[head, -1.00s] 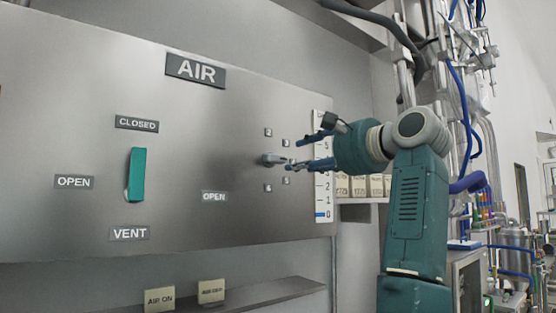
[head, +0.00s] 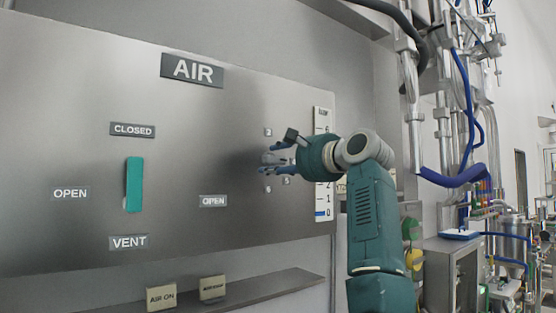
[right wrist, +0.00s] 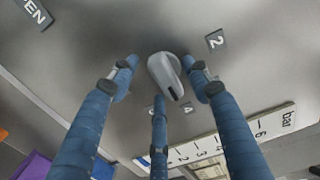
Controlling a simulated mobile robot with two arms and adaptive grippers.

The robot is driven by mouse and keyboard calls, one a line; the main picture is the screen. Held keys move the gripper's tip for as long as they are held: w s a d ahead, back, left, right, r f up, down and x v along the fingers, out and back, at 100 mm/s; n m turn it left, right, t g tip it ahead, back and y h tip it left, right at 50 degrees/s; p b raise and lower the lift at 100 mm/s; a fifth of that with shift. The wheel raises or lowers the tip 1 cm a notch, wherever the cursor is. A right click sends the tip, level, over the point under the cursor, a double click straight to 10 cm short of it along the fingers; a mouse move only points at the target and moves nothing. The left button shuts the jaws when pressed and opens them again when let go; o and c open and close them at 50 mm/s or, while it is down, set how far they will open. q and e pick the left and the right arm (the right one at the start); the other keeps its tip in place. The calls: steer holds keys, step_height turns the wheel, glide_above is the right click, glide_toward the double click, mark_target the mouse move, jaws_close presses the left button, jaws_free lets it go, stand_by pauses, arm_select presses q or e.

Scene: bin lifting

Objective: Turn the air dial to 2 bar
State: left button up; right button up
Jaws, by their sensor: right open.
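The air dial (right wrist: 165,75) is a grey knob with a dark mark at one end, on the steel panel (head: 90,90). In the right wrist view the mark points toward the "4" label (right wrist: 188,108); the "2" label (right wrist: 216,39) is farther up. My right gripper (right wrist: 160,76) is open, with its blue fingers spread around the dial; I cannot tell whether they touch it. In the head view the right gripper (head: 276,159) covers much of the dial. A bar scale (head: 323,125) stands right of it, with a blue mark near 0. My left gripper is not in view.
A green lever (head: 133,185) stands left on the panel, between CLOSED, OPEN and VENT labels. A narrow shelf (head: 250,291) runs below, with small signs above it. Pipes and blue hoses (head: 455,180) stand at the right.

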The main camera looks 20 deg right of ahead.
steer(key=c, duration=1.2)
steer(key=shift+o, duration=0.2)
steer(key=shift+n, duration=0.3)
steer(key=n+p, duration=0.1)
steer(key=n, duration=0.2)
steer(key=shift+d+n, duration=0.1)
steer(key=shift+n, duration=0.2)
steer(key=n+p, duration=0.1)
steer(key=n, duration=0.3)
steer(key=shift+d+n, duration=0.1)
steer(key=shift+n, duration=0.2)
steer(key=n+p, duration=0.1)
steer(key=n, duration=0.1)
steer(key=n+p, duration=0.1)
steer(key=n, duration=0.2)
steer(key=shift+w+d+r, duration=0.1)
steer(key=shift+r, duration=0.1)
steer(key=shift+n+p, duration=0.6)
steer(key=shift+n, duration=1.4)
